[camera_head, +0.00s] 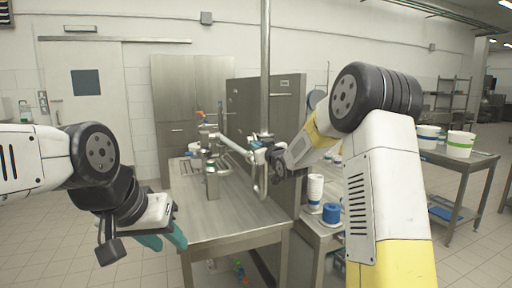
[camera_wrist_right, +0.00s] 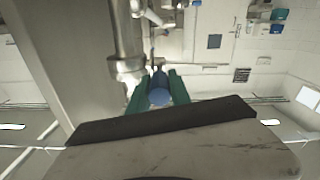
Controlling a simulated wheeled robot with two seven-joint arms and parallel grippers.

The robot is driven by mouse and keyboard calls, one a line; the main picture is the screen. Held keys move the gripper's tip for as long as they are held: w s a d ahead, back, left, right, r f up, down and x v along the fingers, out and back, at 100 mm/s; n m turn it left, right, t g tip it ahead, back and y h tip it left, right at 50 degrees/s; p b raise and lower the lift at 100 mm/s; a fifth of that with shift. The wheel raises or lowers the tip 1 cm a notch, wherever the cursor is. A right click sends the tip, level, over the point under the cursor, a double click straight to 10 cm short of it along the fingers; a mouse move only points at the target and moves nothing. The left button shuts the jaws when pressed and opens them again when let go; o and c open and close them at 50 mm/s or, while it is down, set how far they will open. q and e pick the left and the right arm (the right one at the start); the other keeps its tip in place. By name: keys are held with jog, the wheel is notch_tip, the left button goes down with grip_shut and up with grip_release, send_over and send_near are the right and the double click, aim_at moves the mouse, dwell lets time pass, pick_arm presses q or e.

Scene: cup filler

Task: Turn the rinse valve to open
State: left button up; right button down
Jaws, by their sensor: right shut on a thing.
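The rinse valve's blue handle (camera_wrist_right: 158,97) lies between the teal fingers of my right gripper (camera_wrist_right: 159,88) in the right wrist view. The fingers are shut on it, and a metal pipe fitting (camera_wrist_right: 127,70) is just to its left. In the head view my right gripper (camera_head: 262,150) is at the filler's metal pipework (camera_head: 232,147) above the steel table, and its fingers are mostly hidden. My left gripper (camera_head: 164,240) hangs at the lower left, in front of the table, with its teal fingers apart and nothing visible between them.
The steel table (camera_head: 222,222) has a bare front part. A tall grey panel (camera_head: 291,100) and a vertical pipe (camera_head: 265,60) stand close to my right gripper. Stacked white cups (camera_head: 315,187) and a blue roll (camera_head: 330,212) are on a lower table to the right.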

jog(key=shift+f, duration=0.1)
dwell(0.4)
notch_tip(320, 180, down, 6)
jog(key=w+t+y, duration=0.1)
jog(key=t+y, duration=0.1)
jog(key=t, duration=0.4)
jog(key=shift+w+a+t, duration=0.25)
jog(key=shift+w+t, duration=0.05)
jog(key=shift+w, duration=0.05)
dwell(0.3)
